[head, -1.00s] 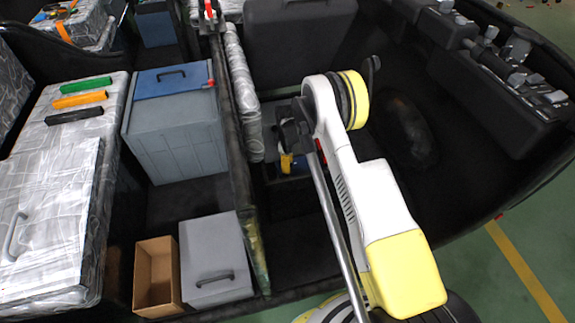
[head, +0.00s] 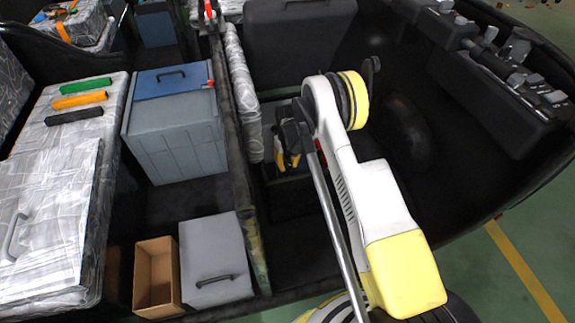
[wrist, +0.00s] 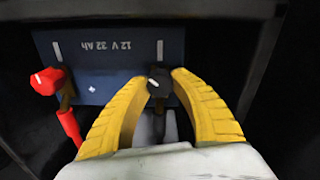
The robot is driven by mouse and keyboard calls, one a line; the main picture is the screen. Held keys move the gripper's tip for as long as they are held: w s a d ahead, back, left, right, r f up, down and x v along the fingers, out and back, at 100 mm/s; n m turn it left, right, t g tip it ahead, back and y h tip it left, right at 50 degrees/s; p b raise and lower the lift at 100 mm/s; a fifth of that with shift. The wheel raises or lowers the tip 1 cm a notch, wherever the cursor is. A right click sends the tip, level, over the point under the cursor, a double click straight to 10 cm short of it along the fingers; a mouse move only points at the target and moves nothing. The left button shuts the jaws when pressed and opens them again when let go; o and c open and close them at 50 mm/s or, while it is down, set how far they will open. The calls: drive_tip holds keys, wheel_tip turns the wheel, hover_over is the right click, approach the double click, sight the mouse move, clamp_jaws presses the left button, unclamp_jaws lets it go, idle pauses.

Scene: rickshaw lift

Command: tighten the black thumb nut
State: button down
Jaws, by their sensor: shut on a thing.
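The black thumb nut (wrist: 159,77) sits at the near edge of the blue battery (wrist: 112,62) in the wrist view, on the right terminal. My gripper (wrist: 160,84) has its two yellow fingers on either side of this nut and is shut on it. In the head view my gripper (head: 287,158) reaches down into the dark bay, where the arm and fingers hide the nut. A black cable runs from the nut towards the gripper, partly hidden by the gripper body.
A red thumb nut (wrist: 46,81) with a red cable sleeve (wrist: 69,124) is left of my fingers. Dark bay walls close in around the battery. In the head view, a wrapped roll (head: 243,95) and a dark divider (head: 232,130) stand left of my gripper.

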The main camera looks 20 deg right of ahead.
sight(288, 164)
drive_tip(key=m, duration=0.5)
drive_tip(key=shift+m, duration=0.3)
drive_tip(key=shift+d+m, duration=0.1)
drive_tip(key=shift+m, duration=2.1)
drive_tip(key=c, duration=1.4)
unclamp_jaws()
drive_tip(key=shift+o, duration=0.2)
drive_tip(key=shift+r, duration=0.1)
wheel_tip(288, 164, up, 12)
